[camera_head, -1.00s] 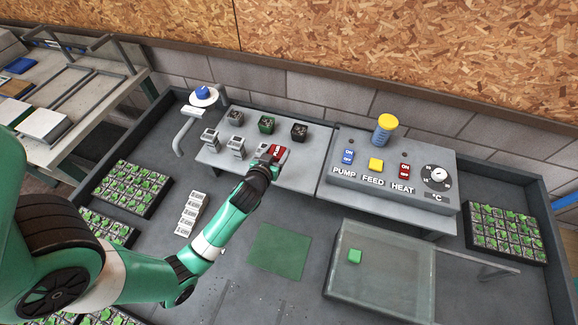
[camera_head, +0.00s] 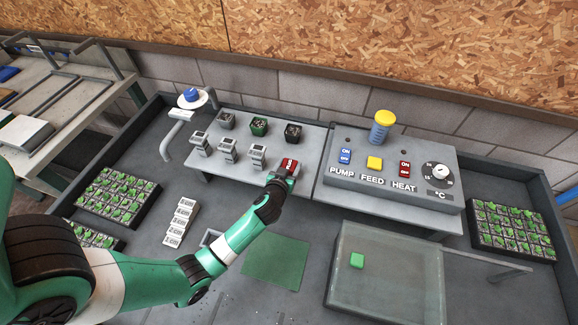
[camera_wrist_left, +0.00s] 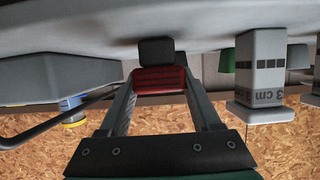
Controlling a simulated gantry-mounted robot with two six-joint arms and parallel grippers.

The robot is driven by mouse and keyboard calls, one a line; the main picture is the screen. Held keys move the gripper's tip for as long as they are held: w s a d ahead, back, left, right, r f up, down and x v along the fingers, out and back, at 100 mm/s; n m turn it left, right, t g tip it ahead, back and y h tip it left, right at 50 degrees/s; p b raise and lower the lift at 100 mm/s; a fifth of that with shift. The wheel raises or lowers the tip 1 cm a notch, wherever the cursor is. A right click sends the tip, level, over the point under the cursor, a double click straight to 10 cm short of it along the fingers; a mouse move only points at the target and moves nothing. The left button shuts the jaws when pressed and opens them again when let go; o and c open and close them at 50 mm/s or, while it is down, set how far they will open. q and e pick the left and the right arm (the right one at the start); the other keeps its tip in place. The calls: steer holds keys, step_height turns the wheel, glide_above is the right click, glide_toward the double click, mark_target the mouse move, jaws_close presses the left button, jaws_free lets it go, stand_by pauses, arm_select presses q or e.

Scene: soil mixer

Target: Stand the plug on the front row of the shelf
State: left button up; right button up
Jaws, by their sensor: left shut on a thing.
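My left gripper (camera_head: 283,178) is shut on a red plug (camera_head: 288,165) at the right end of the front row of the grey shelf (camera_head: 228,172). In the left wrist view, the red plug (camera_wrist_left: 158,80) sits between the two fingers, with a dark block (camera_wrist_left: 157,50) against it on the shelf side. Whether the plug touches the shelf is unclear. Several grey pieces stand to its left in the front row, the nearest being a grey block (camera_head: 257,155), marked 3 cm in the wrist view (camera_wrist_left: 262,75). My right gripper is not in view.
Behind stand a grey pot (camera_head: 226,120), a green pot (camera_head: 259,127) and a black pot (camera_head: 292,133). A control panel (camera_head: 330,187) borders the shelf on the right. Below are a green mat (camera_head: 274,262) and a clear box (camera_head: 390,285). Labelled white blocks (camera_head: 180,222) lie left.

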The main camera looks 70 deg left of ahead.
arm_select(q)
steer(key=shift+f, duration=0.15)
steer(key=o, duration=1.4)
steer(key=shift+r, duration=0.35)
steer(key=p+v, duration=0.2)
steer(key=v, duration=1)
steer(key=shift+w+f, duration=0.1)
steer(key=shift+f, duration=0.05)
